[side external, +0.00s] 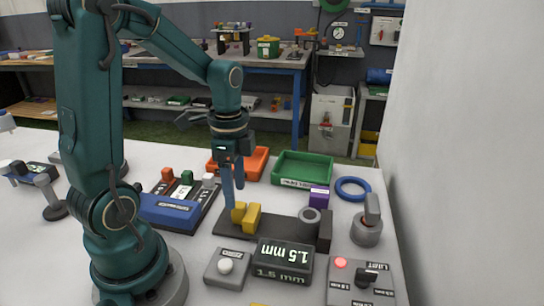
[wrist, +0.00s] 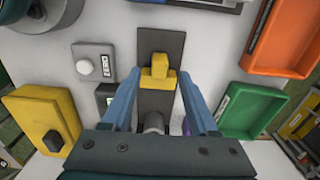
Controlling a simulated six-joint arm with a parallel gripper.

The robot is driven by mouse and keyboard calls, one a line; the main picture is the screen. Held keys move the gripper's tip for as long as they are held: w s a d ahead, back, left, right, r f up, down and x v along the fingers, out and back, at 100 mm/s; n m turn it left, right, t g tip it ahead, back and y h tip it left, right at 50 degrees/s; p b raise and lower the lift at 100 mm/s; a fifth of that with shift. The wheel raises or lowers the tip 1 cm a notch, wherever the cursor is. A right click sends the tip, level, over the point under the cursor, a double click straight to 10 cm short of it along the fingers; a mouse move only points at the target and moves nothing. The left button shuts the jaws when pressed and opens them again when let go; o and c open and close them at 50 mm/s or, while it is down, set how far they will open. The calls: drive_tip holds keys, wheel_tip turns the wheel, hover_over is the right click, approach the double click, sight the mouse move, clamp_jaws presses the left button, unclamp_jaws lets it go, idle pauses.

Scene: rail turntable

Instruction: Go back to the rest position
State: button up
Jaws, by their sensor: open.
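My gripper (side external: 232,190) points down over the dark gauge base (side external: 228,225), with its blue fingertips close to a yellow block (side external: 252,216) on that base. In the wrist view my gripper (wrist: 160,78) is open, one blue finger on each side of the yellow block (wrist: 158,80), with gaps visible. Whether the fingertips reach down around the block or stay above it is hard to tell. A grey cylinder (side external: 310,221) stands at the right end of the base; it shows partly in the wrist view (wrist: 154,121), behind the gripper body.
A 1.5 mm display (side external: 284,257), a button box (side external: 227,268) and a light switch box (side external: 360,285) stand in front. An orange tray (side external: 256,160), green tray (side external: 302,167), purple block (side external: 319,198) and blue ring (side external: 352,188) lie behind. A white wall (side external: 460,150) rises at right.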

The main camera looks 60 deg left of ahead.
drive_tip(key=shift+r, duration=0.15)
drive_tip(key=shift+w+d+r, duration=0.15)
drive_tip(key=r, duration=0.1)
drive_tip(key=d+t, duration=0.1)
drive_tip(key=d+r+m, duration=0.1)
drive_tip(key=shift+w+r+y, duration=0.3)
drive_tip(key=s+d+r+n+t, duration=0.4)
drive_tip(key=s+d+r+n, duration=0.1)
drive_tip(key=n, duration=0.5)
drive_tip(key=s+d, duration=0.1)
drive_tip(key=d, duration=0.1)
drive_tip(key=shift+d+t, duration=0.3)
drive_tip(key=shift+d, duration=0.1)
